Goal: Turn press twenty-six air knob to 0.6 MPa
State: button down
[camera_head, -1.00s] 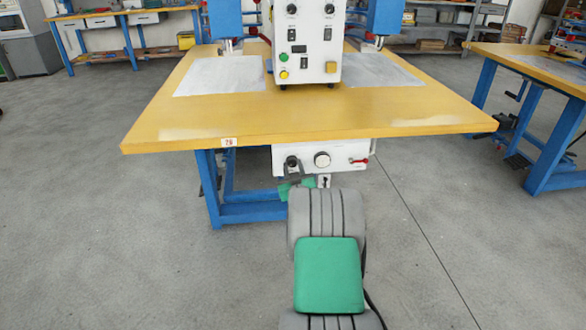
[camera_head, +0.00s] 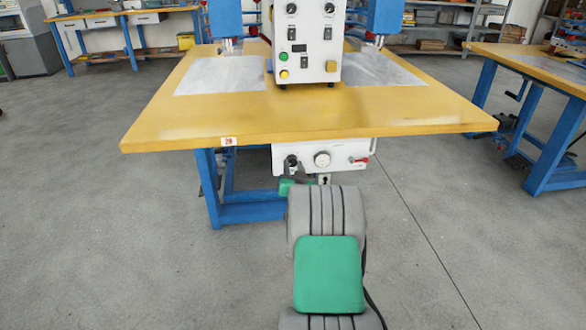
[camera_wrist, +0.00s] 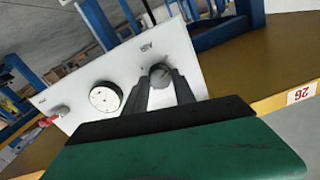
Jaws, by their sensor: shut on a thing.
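The white air panel (camera_head: 342,153) hangs under the front edge of the press table, which carries the tag 26 (camera_wrist: 301,92). The dark round air knob (camera_wrist: 160,77) is at one end of the panel, beside the round white gauge (camera_wrist: 105,97). The gauge also shows in the head view (camera_head: 322,159); its needle and scale are too small to read. My gripper (camera_wrist: 162,84) is shut on the knob, one grey finger on each side. In the head view my gripper (camera_head: 291,170) is partly hidden behind my arm.
A red-handled valve (camera_head: 360,160) sits on the panel beyond the gauge. The yellow tabletop (camera_head: 300,118) overhangs the panel closely. Blue table legs (camera_head: 213,188) stand behind and to the left. The grey floor around is clear.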

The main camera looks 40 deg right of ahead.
jog(key=m, duration=0.4)
jog(key=shift+m, duration=0.3)
jog(key=m, duration=0.3)
jog(key=shift+m+p, duration=0.3)
jog(key=shift+p, duration=0.05)
jog(key=m+p, duration=0.1)
jog(key=m, duration=0.2)
jog(key=shift+m, duration=0.3)
jog(key=m+p, duration=0.1)
jog(key=m, duration=0.2)
jog(key=shift+r+m, duration=0.1)
jog(key=shift+m, duration=0.2)
jog(key=m+p, duration=0.2)
jog(key=m, duration=0.1)
jog(key=shift+m, duration=0.4)
jog(key=m+p, duration=0.2)
jog(key=m, duration=0.2)
jog(key=shift+p, duration=0.35)
jog(key=m+p, duration=0.3)
jog(key=m, duration=0.1)
jog(key=shift+r+m, duration=0.1)
jog(key=shift+m, duration=0.3)
jog(key=shift+m+p, duration=1.2)
jog(key=shift+m, duration=0.3)
